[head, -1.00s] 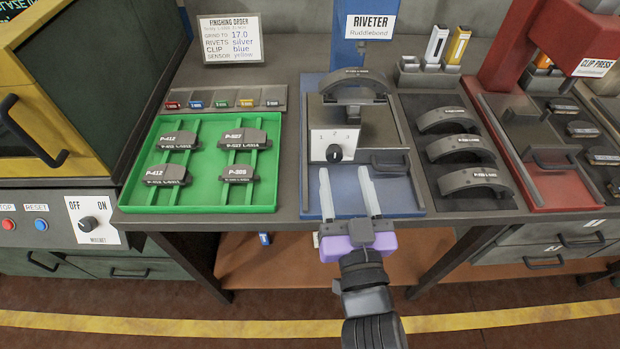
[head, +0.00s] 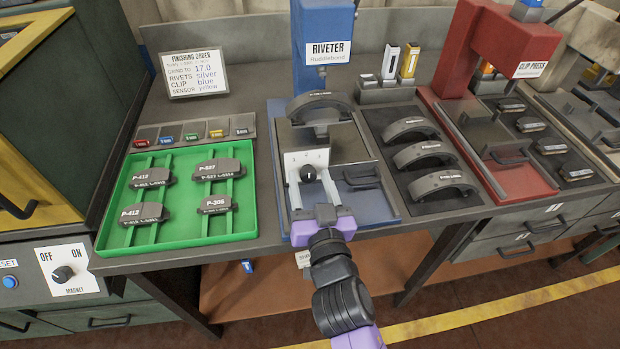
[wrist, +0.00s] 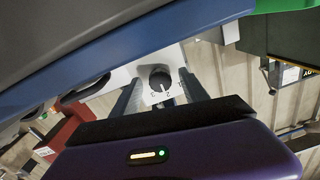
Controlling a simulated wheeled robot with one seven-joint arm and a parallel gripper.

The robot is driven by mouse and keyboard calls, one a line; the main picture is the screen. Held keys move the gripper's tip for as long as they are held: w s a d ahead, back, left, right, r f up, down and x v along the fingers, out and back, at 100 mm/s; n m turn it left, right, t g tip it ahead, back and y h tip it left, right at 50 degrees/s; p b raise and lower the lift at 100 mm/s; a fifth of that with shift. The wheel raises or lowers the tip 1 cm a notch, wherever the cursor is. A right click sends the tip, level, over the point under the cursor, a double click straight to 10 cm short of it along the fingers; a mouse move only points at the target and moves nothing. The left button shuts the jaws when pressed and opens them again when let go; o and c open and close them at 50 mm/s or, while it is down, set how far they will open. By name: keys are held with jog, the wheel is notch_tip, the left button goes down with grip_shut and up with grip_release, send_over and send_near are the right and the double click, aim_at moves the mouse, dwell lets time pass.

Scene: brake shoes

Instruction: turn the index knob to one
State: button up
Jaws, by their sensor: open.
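The index knob (head: 308,173) is a small round black knob on a white panel (head: 293,163) at the front of the blue riveter (head: 325,60). It also shows in the wrist view (wrist: 160,78), with small numerals beside it. Its light pointer mark seems to face the middle numeral, but it is too small to be sure. My gripper (head: 310,180) is open, with one finger on either side of the knob. In the wrist view the fingers (wrist: 158,88) straddle the knob with visible gaps, so they seem not to touch it.
A curved brake shoe (head: 318,103) rests on the riveter above the panel. A green tray (head: 247,220) with several pads lies left, and a dark tray (head: 462,203) with curved shoes lies right. The red clip press (head: 455,60) stands farther right.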

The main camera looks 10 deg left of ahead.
jog(key=shift+w, duration=0.25)
grip_shut()
jog(key=shift+n, duration=0.4)
jog(key=n+p, duration=0.1)
jog(key=n, duration=0.3)
jog(key=shift+r+p, duration=0.1)
jog(key=shift+p, duration=0.2)
jog(key=shift+n+p, duration=0.55)
jog(key=shift+n, duration=1.45)
